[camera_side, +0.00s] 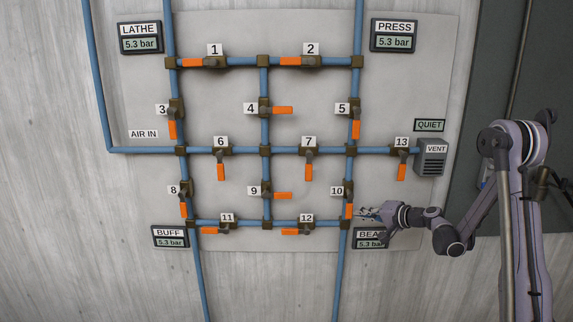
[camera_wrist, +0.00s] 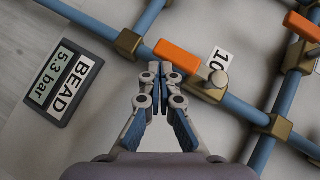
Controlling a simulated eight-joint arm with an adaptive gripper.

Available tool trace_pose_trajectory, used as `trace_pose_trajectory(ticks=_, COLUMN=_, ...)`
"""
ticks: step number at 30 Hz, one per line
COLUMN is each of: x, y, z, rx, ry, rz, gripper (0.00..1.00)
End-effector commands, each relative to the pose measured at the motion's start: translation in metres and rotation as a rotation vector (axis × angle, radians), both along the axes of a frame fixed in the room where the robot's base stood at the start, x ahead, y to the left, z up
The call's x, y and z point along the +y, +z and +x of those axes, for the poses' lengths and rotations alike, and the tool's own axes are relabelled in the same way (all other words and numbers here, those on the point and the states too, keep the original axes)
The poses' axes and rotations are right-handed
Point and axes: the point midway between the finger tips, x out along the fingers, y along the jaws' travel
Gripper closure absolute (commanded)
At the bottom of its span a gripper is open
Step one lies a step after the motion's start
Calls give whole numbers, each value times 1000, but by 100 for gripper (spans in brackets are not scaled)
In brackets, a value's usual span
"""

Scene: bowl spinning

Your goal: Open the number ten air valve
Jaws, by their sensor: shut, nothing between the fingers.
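The number ten valve (camera_side: 349,191) sits on the right vertical pipe, beside its "10" label (camera_side: 337,191). Its orange handle (camera_side: 348,211) points down along the pipe. In the wrist view the handle (camera_wrist: 177,55) lies parallel to the pipe, left of the valve's body (camera_wrist: 208,88) and the "10" label (camera_wrist: 218,59). My gripper (camera_side: 361,213) is just right of the handle's lower end in the side view. In the wrist view my gripper (camera_wrist: 161,71) has its fingertips together and empty, just below the handle. I cannot tell whether they touch it.
The BEAD gauge (camera_wrist: 66,82) reads 5.3 bar; my gripper partly covers it in the side view. A pipe joint (camera_side: 345,225) lies below the handle. Valve 12 (camera_side: 306,231) is to the lower left, and valve 7's handle (camera_side: 308,172) hangs down at upper left. The panel right of valve ten is bare.

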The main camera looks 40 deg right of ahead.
Motion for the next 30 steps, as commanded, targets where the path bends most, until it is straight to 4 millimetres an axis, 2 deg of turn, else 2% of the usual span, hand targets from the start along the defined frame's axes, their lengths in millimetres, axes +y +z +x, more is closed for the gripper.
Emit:
trace_pose_trajectory(ticks=14, x=0, y=2, z=-5, rx=0, ry=0, rz=1, gripper=100)
trace_pose_trajectory(ticks=24, x=3, y=19, z=-51, rx=0, ry=-3, rz=0, gripper=100)
trace_pose_trajectory(ticks=30, x=5, y=25, z=-68, rx=2, ry=2, rz=0, gripper=100)
